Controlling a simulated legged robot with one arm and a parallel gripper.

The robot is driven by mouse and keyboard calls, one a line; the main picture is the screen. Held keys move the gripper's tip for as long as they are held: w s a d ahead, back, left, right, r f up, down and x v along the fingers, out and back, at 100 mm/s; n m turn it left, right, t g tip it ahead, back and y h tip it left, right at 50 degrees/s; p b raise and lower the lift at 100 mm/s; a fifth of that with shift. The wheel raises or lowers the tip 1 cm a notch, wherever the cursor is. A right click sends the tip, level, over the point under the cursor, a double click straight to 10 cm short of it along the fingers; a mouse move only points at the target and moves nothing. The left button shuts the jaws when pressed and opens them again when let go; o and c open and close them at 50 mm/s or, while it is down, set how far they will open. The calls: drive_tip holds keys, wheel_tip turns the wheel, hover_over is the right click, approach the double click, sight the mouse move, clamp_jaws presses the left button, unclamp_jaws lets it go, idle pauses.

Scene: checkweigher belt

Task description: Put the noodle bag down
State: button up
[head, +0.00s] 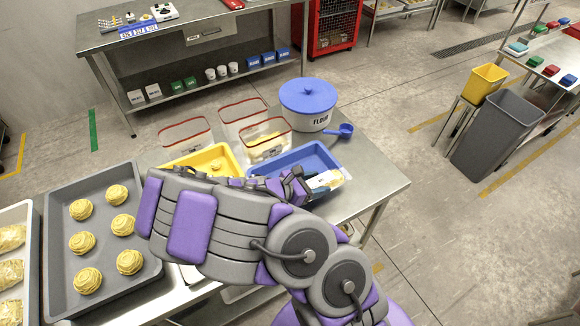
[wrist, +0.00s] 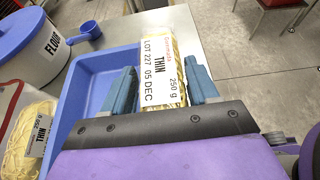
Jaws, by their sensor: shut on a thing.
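The noodle bag (wrist: 178,62) is golden with a white label reading "THIN 250 g, LOT 227 05 DEC". My gripper (wrist: 160,72) is shut on it, with one blue-grey finger on each side. In the head view the bag (head: 326,180) shows beyond my gripper (head: 303,183), at the right part of the blue tray (head: 304,153). In the wrist view the bag overlaps the right side of this blue tray (wrist: 92,92). I cannot tell whether the bag touches the tray. My arm hides part of the tray.
A yellow tray (head: 228,154) and clear red-rimmed containers (head: 186,131) stand nearby; one holds another "THIN" bag (wrist: 28,142). A blue-lidded flour tub (head: 308,108) and blue scoop (head: 340,131) stand behind. A grey tray (head: 62,215) at left holds several noodle nests. The steel table's right corner (head: 378,182) is bare.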

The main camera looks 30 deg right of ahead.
drive_tip(key=shift+w+a+f+b, duration=0.3)
drive_tip(key=shift+w+f+b, duration=0.45)
drive_tip(key=shift+w, duration=1.65)
drive_tip(key=shift+w+a+f+b, duration=0.4)
drive_tip(key=shift+w+f, duration=0.45)
drive_tip(key=shift+w, duration=1.6)
drive_tip(key=shift+w+a+f+b, duration=0.2)
drive_tip(key=shift+w+f+b, duration=0.6)
drive_tip(key=shift+w, duration=1.6)
drive_tip(key=shift+f, duration=0.1)
drive_tip(key=shift+f, duration=0.4)
drive_tip(key=shift+f, duration=0.15)
drive_tip(key=o, duration=1.2)
drive_tip(key=shift+o, duration=0.2)
